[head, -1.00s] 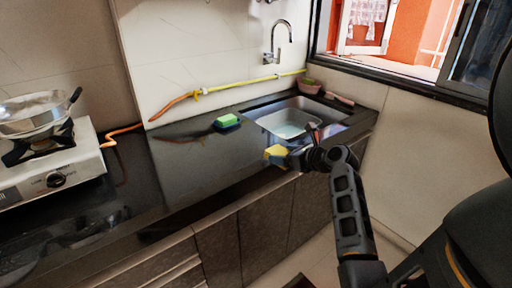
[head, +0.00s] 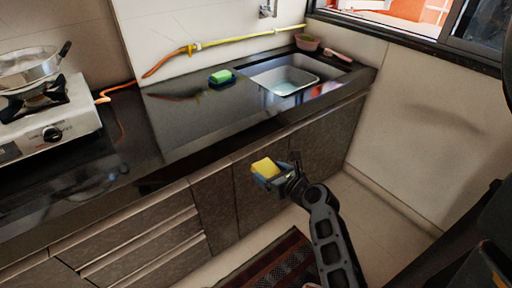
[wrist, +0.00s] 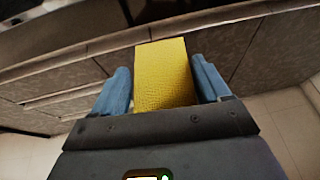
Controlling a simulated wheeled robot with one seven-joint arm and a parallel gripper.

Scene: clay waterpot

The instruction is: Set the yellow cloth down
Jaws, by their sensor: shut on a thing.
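The yellow cloth (head: 265,167) looks like a small folded block. In the head view it is held in the air in front of the dark cabinet doors, below the counter's front edge. My gripper (head: 271,172) is shut on it. In the wrist view the yellow cloth (wrist: 165,75) sits between the two blue fingers of my gripper (wrist: 165,88), with its far end sticking out past the fingertips. The cloth touches nothing but the gripper, as far as I can see.
The black counter (head: 180,118) has free room in its middle. A green sponge (head: 221,77) lies by the sink (head: 285,78). A stove with a pan (head: 40,115) stands at left. A striped rug (head: 265,262) lies on the floor.

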